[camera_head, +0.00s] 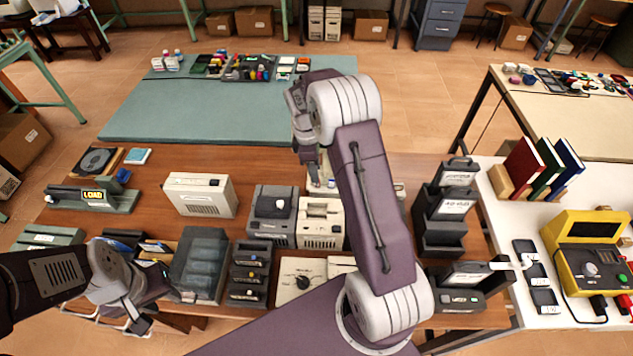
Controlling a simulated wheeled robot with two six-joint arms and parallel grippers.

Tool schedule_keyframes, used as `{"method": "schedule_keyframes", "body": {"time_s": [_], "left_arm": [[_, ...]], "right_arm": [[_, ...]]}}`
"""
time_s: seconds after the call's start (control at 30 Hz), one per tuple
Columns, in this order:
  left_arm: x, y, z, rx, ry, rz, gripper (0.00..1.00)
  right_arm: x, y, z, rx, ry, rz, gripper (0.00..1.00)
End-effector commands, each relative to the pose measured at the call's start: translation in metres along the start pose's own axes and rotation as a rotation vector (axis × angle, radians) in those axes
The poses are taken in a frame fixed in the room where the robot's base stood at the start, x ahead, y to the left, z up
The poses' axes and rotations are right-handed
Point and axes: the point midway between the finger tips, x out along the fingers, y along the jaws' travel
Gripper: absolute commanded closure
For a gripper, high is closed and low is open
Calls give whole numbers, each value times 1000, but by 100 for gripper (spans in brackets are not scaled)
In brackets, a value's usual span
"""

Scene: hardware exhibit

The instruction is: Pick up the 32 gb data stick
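I cannot make out a 32 GB data stick for certain, as the labels are too small to read. A dark rack (443,232) with white labels stands upright at the right end of the brown table. A dark slotted holder (249,272) with several small items stands near the front edge. My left gripper (160,312) is low at the front left, near a grey clear-fronted case, and its fingers look apart with nothing seen between them. My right gripper (318,178) points down over the middle of the table, beyond the beige boxes. Its fingertips are partly hidden and small.
Grey and beige devices (320,224) crowd the table's middle and front. A yellow device (588,252) and books (525,165) are on the white table. The green mat (215,112) is mostly clear.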

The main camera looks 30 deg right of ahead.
Motion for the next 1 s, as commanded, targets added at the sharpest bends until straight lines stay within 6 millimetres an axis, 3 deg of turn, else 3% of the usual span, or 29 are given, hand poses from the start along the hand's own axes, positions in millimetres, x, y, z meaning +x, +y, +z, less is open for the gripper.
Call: {"method": "schedule_keyframes", "body": {"time_s": [0.13, 0.4, 0.63, 0.77, 1.0], "left_arm": [[-3, 0, 0, 0, 0, 0, 64], [-10, 0, -1, 0, 0, 0, 64], [-9, 0, -1, 0, 0, 0, 64], [-9, 0, -1, 0, 0, 0, 64], [-9, 0, -1, 0, 0, 0, 64]], "right_arm": [[8, 0, 1, 0, -1, -2, 66], [50, 2, 2, -1, -1, -1, 66], [53, 2, 2, -1, 0, 1, 66], [53, 2, 2, -1, 0, 1, 100], [52, 2, 2, 0, 0, 1, 100]]}}
